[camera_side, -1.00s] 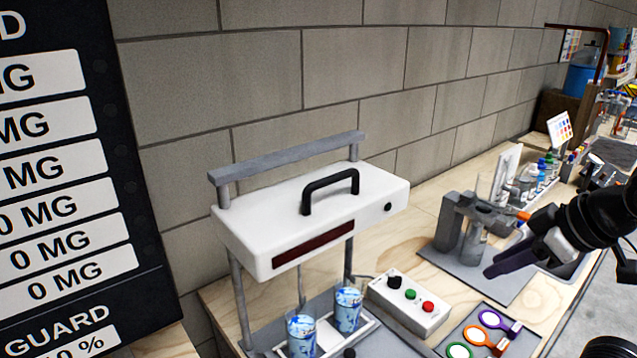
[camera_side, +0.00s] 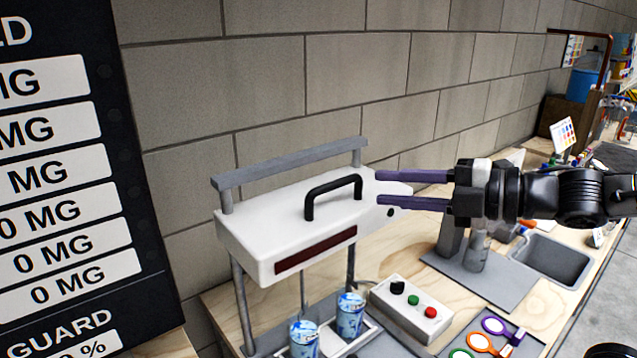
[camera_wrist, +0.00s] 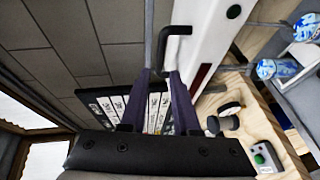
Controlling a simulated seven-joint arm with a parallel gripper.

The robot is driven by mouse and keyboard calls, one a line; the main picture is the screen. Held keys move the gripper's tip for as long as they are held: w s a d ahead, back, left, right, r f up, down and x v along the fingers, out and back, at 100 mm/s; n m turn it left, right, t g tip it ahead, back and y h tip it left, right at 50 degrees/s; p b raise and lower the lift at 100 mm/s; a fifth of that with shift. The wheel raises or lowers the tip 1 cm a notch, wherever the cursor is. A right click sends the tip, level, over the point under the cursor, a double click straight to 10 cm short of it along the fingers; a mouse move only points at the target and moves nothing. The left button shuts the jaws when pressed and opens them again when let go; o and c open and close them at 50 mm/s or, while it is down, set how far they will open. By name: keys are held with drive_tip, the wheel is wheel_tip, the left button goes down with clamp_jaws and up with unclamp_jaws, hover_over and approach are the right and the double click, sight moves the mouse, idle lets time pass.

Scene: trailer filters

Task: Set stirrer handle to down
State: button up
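The stirrer is a white box (camera_side: 265,236) held up on grey posts, with a black handle (camera_side: 333,191) arched on its top. In the wrist view the handle (camera_wrist: 176,32) shows ahead of the fingertips, and the white box (camera_wrist: 205,35) lies to the right. My gripper (camera_side: 377,188) comes in from the right in the side view, with two long purple fingers apart and nothing between them. Its fingertips are close to the handle's right end, by the box's right edge. In the wrist view my gripper (camera_wrist: 160,72) is open below the handle. Contact cannot be told.
Two blue patterned cups (camera_side: 349,316) stand under the box. A white control box (camera_side: 411,308) with black, green and red knobs sits to their right. A grey bar (camera_side: 290,163) runs behind the box. A block wall (camera_side: 250,60) closes the back.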

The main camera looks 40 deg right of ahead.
sight(331, 184)
drive_tip(key=x, duration=1.2)
drive_tip(key=shift+w+a+f, duration=0.1)
drive_tip(key=shift+w+f, duration=0.05)
drive_tip(key=shift+w, duration=0.1)
clamp_jaws()
idle(1.0)
